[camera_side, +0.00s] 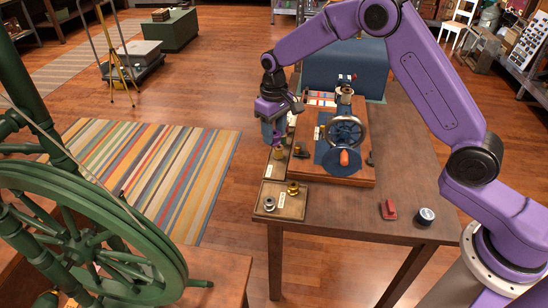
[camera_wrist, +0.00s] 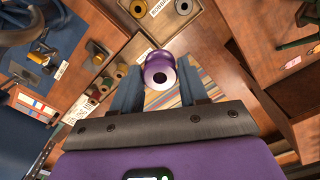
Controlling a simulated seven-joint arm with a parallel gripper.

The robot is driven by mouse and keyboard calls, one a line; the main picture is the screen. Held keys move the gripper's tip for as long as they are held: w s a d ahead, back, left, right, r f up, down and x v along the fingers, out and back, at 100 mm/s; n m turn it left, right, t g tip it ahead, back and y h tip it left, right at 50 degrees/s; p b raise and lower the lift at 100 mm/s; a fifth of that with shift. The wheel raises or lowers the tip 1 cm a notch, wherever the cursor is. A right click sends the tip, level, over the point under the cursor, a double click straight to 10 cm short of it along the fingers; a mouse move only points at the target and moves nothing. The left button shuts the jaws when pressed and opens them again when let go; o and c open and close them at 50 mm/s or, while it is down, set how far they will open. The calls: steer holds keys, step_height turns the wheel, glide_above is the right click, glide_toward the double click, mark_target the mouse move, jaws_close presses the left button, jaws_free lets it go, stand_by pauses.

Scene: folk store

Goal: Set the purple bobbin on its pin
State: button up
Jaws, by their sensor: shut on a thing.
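The bobbin appears clear of the table. A winder with a spoked handwheel (camera_side: 345,131) stands on a wooden base to the right. I cannot tell which upright is the bobbin's pin; a small dark and gold fitting (camera_side: 300,151) stands near the gripper.
A shallow tray (camera_side: 264,190) at the table's front left holds a grey bobbin (camera_side: 269,204) and a brass bobbin (camera_side: 293,189). A narrow rack with several bobbins (camera_wrist: 119,70) lies beside the gripper. A red object (camera_side: 389,209) and a small jar (camera_side: 425,216) lie front right.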

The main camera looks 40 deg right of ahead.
step_height(320, 180, up, 14)
steer(key=s+d+m, duration=0.3)
steer(key=d+m, duration=0.3)
steer(key=d, duration=1.8)
steer(key=shift+s+d+f, duration=0.1)
steer(key=shift+d+f, duration=0.1)
steer(key=shift+f, duration=2.15)
steer(key=shift+d+f, duration=0.2)
steer(key=shift+f, duration=2.15)
steer(key=shift+f, duration=1.65)
steer(key=o, duration=0.8)
steer(key=shift+o, duration=0.2)
steer(key=shift+r, duration=0.1)
